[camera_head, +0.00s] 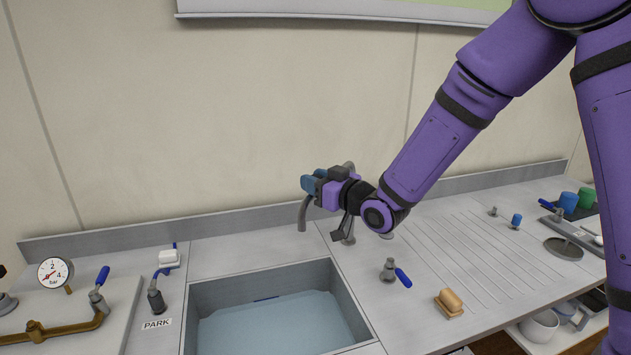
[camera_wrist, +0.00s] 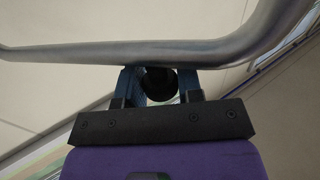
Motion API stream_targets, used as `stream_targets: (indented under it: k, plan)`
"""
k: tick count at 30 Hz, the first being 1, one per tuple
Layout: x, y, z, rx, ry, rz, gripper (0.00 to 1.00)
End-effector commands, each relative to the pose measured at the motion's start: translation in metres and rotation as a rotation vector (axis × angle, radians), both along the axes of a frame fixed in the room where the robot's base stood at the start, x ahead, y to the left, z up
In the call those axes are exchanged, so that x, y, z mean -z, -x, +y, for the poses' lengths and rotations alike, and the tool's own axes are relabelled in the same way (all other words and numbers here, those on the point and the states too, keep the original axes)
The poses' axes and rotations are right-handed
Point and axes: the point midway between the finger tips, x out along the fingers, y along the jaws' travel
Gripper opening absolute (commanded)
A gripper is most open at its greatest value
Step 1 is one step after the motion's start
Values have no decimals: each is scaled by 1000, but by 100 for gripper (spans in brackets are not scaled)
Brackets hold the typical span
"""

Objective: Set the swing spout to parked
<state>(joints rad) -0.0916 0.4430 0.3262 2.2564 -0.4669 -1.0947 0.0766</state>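The swing spout is a grey curved pipe. In the head view its hooked end (camera_head: 303,215) hangs down behind the sink's back edge, and its upright (camera_head: 348,230) stands to the right. My gripper (camera_head: 313,184) is at the pipe between these and hides part of it. In the wrist view the spout's pipe (camera_wrist: 150,54) runs across just beyond my fingertips. A dark round knob (camera_wrist: 160,84) sits between the two blue fingers of my gripper (camera_wrist: 160,78), which close against its sides. Where the knob joins the pipe is hidden.
The sink (camera_head: 270,320) lies in front of the spout. A PARK label (camera_head: 156,323) is left of the sink, beside a blue-handled tap (camera_head: 156,298). Another blue-handled valve (camera_head: 390,270) and a wood-handled brush (camera_head: 450,302) lie to the right. The ribbed drainboard (camera_head: 475,255) is mostly clear.

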Motion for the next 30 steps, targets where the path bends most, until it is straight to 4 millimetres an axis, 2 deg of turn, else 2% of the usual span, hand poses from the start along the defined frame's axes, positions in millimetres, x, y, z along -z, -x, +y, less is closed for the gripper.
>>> stream_targets:
  k: [1,4,11,17,23,30]
  plan:
    - [0,0,0,0,0,0,22]
    - [0,0,0,0,0,0,0]
    - [0,-1,2,9,-1,1,0]
    - [0,-7,14,59,-2,-1,0]
    - [0,-21,36,166,-2,1,0]
    - [0,-50,67,341,-3,0,0]
